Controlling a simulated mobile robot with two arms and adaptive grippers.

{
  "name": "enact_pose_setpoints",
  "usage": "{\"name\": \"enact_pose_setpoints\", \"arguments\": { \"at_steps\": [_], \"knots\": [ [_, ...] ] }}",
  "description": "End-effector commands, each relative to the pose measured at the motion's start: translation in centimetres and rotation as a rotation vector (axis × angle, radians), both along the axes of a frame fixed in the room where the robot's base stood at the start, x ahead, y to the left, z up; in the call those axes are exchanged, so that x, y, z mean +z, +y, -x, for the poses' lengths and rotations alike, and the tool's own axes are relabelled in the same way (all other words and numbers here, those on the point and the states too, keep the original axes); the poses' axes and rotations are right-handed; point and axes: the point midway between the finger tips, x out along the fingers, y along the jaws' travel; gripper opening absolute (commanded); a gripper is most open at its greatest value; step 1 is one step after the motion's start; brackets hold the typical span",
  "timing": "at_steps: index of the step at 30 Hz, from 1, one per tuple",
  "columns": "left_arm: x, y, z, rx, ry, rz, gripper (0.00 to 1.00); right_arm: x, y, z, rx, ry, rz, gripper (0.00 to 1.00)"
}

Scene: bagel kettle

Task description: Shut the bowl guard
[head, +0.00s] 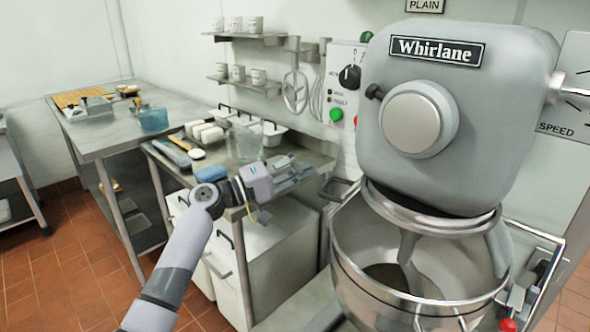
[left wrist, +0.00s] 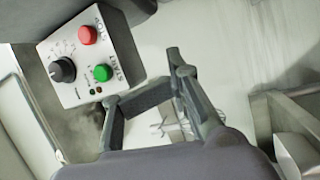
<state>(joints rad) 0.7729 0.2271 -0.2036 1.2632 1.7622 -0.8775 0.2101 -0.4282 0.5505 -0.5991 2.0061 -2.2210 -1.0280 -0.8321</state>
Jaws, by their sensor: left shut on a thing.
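My left gripper (head: 290,178) is in front of the side counter, left of the mixer. The bowl's top is uncovered at the front. A metal frame (head: 558,262), which may be the bowl guard, sits at the bowl's right side, far from my left gripper. My right gripper does not show.
A control box with a dark knob and green button (head: 336,115) is on the wall; it shows in the left wrist view (left wrist: 90,55). A whisk (head: 295,90) hangs on the wall.

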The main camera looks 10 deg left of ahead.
Motion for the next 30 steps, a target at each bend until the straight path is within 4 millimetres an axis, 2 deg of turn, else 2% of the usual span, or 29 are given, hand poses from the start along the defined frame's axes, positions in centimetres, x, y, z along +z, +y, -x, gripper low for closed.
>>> {"name": "enact_pose_setpoints", "arguments": {
  "at_steps": [1, 9, 21, 30],
  "knots": [
    [0.5, -1.1, -0.6, -0.002, 0.001, 0.001, 0.0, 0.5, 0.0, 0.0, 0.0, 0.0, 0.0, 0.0],
    [1.1, -5.1, -3.1, -0.001, 0.002, 0.001, 0.0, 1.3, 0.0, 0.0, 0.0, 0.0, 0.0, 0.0],
    [0.0, -4.4, 0.5, 0.003, 0.001, -0.002, 0.0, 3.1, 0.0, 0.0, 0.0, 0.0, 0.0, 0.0],
    [-0.2, -4.4, 0.9, 0.001, 0.001, -0.001, 0.0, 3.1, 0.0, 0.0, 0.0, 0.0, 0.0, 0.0]
  ]
}}
